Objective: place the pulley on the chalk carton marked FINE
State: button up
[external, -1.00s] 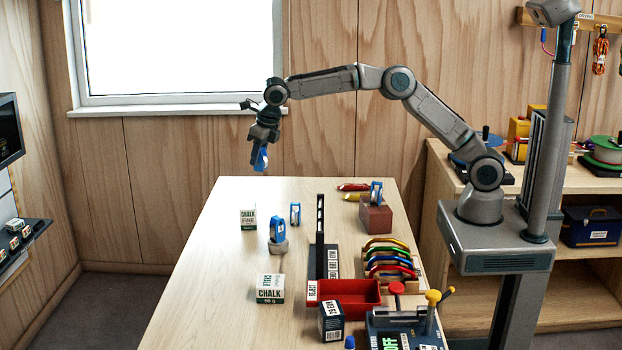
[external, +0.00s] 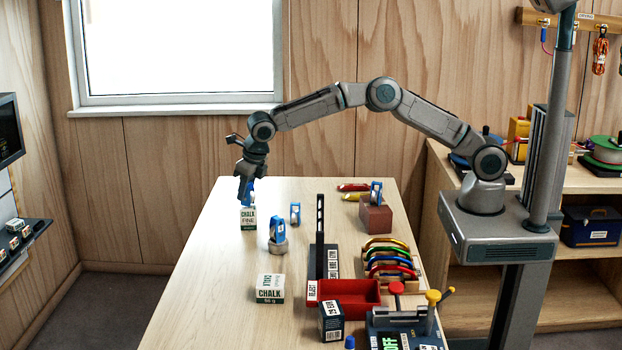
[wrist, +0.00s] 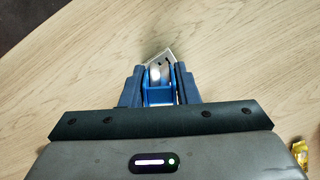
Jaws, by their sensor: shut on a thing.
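My gripper (external: 245,188) is shut on a blue pulley (external: 250,192), seen partly behind the fingers. The pulley is directly above the upright white and green chalk carton marked FINE (external: 248,218); whether it touches the top cannot be told. In the wrist view the pulley (wrist: 159,88) sits between the two fingertips (wrist: 159,84), with its metal sheave showing. A pale corner of the carton (wrist: 172,53) shows just beyond it; the rest is hidden.
A blue pulley on a grey round base (external: 278,236) and another small blue pulley (external: 295,213) stand right of the carton. A second chalk carton (external: 270,288) lies nearer. A third blue pulley (external: 376,192) is on a brown block (external: 376,217). The table left of the carton is clear.

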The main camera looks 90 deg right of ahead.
jog(key=shift+f, duration=0.15)
jog(key=o, duration=1)
